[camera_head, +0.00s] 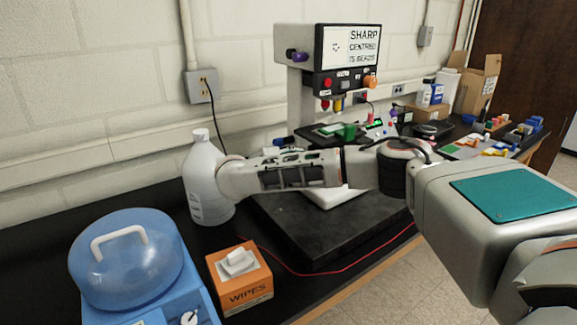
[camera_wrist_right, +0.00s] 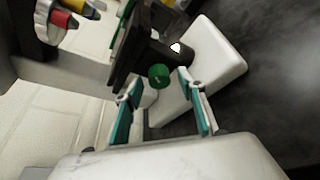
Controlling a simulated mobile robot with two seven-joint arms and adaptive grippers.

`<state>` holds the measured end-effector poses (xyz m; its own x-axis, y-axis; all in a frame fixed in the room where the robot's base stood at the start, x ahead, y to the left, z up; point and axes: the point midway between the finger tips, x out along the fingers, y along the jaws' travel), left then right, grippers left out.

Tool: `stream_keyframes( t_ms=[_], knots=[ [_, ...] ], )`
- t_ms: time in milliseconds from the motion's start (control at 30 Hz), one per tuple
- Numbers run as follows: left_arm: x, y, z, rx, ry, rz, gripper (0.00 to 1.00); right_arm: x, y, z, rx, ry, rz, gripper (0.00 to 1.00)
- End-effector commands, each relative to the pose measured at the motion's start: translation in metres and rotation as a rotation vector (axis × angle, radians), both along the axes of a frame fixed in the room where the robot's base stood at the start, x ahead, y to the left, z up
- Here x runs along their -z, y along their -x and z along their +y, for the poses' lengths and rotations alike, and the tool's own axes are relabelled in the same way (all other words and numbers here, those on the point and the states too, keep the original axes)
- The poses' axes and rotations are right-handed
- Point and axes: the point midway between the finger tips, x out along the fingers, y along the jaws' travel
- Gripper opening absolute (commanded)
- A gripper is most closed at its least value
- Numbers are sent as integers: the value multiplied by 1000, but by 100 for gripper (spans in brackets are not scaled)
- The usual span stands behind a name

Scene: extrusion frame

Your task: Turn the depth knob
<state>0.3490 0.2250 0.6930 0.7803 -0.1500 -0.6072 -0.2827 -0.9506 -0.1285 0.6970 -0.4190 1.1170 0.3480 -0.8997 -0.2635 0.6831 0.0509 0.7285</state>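The machine with a screen (camera_head: 347,48) stands on a black base at the back of the bench. A green knob (camera_wrist_right: 158,76) sticks out at its dark stage; it also shows in the head view (camera_head: 349,131). I read no label on it, so I cannot tell whether it is the depth knob. My right gripper (camera_wrist_right: 160,80) is open, its teal-padded fingertips on either side of the green knob with gaps showing. My right arm crosses in front of the machine in the head view; its fingertips cannot be made out there. My left gripper is out of view.
A white jug (camera_head: 205,178) stands left, close to my arm. A blue-lidded device (camera_head: 128,252) and a wipes box (camera_head: 240,292) are in front. A purple knob (camera_head: 297,55) and an orange knob (camera_head: 370,82) are on the machine. A red cable crosses the bench.

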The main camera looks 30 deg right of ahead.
Motion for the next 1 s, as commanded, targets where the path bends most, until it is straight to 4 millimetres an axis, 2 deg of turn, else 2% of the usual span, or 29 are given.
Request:
stream_keyframes(
  t_ms=[300, 467, 700, 1000],
  knots=[
    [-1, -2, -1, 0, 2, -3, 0, -12, 10, 36, -13, 1, -2, 40],
    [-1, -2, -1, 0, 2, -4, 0, -18, 17, 49, -6, 6, -4, 40],
    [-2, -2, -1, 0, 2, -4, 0, -26, 30, 84, -9, 3, -3, 40],
    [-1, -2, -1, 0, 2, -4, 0, -30, 39, 100, -2, 1, 0, 40]
  ],
)
